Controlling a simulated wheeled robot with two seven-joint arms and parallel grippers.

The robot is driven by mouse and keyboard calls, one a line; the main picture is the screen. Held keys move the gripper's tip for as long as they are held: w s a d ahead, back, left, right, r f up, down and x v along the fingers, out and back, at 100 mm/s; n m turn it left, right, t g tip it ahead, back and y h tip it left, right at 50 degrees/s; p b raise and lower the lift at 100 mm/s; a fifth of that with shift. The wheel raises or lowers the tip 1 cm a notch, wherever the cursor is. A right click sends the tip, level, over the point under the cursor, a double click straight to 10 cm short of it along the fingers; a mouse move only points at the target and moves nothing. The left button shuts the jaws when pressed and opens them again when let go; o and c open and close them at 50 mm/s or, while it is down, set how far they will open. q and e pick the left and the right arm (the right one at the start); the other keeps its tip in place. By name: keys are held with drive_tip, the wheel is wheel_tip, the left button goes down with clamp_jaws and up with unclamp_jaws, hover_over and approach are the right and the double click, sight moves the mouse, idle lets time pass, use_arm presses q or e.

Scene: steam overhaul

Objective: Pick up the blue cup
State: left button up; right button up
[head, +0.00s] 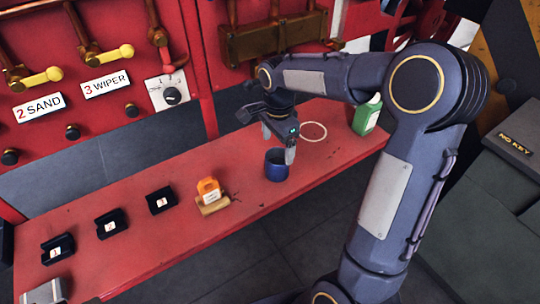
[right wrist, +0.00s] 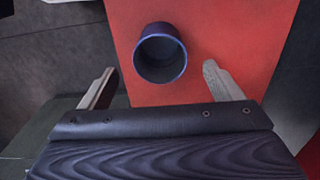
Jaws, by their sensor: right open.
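The blue cup (head: 276,166) stands upright on the red bench (head: 130,240), near its front edge. My right gripper (head: 279,146) is just above the cup in the head view, fingers pointing down. In the right wrist view the cup (right wrist: 160,53) shows its open, empty-looking mouth. It lies ahead of the fingertips and between their lines. The right gripper (right wrist: 160,75) is open with nothing between its fingers. I cannot tell the exact height gap to the cup. My left gripper is in neither view.
An orange item on a wooden block (head: 211,195) stands left of the cup, with several black numbered holders (head: 160,200) further left. A white ring (head: 313,131) lies on the bench behind the cup. A green bottle (head: 367,115) stands at the right end.

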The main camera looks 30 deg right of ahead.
sight(277, 161)
wheel_tip(277, 161, down, 7)
drive_tip(key=shift+f+p, duration=0.2)
drive_tip(key=shift+p, duration=0.2)
drive_tip(key=c, duration=1.1)
drive_tip(key=shift+r, duration=0.1)
